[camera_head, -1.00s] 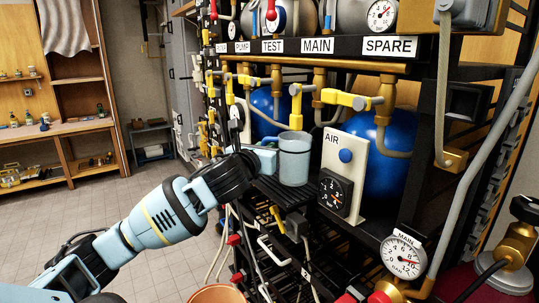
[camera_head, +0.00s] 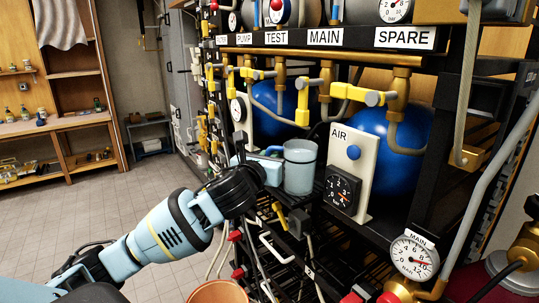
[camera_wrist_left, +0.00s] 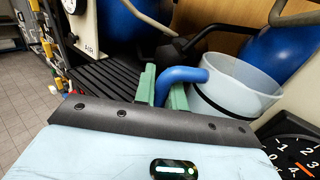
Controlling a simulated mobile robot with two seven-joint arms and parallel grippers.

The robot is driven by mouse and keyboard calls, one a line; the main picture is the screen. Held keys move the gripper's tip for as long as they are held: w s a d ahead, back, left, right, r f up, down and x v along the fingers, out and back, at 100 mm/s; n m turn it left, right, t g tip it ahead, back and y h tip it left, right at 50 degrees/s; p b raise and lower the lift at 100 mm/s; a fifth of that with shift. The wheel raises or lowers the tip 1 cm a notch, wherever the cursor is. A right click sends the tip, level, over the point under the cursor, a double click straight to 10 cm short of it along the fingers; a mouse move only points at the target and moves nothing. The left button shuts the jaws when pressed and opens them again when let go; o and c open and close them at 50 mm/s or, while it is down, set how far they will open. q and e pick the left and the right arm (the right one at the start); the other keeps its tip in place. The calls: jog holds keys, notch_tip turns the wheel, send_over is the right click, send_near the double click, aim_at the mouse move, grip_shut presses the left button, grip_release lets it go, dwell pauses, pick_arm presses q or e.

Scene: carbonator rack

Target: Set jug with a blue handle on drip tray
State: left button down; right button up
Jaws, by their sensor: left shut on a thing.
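The pale translucent jug (camera_head: 300,168) is upright at the rack's shelf level, left of the AIR panel. It also shows in the left wrist view (camera_wrist_left: 238,90). Its blue handle (camera_wrist_left: 182,76) points toward my left gripper (camera_wrist_left: 163,92), whose green fingers are shut on it. In the head view my left gripper (camera_head: 268,168) is at the jug's left side. The black slatted drip tray (camera_wrist_left: 105,85) lies beyond and left of the jug in the wrist view. Whether the jug's base touches the tray is hidden. My right gripper is out of view.
The AIR panel (camera_head: 347,165) with a black gauge stands close to the jug's right. Yellow-handled taps (camera_head: 300,95) hang above it, and blue tanks (camera_head: 393,145) stand behind. An orange bucket (camera_head: 218,292) is below. Open floor lies to the left.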

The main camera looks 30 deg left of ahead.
pick_arm(q)
jog(key=c, duration=1.8)
grip_release()
jog(key=shift+f, duration=0.2)
jog(key=shift+c, duration=0.2)
jog(key=o, duration=0.4)
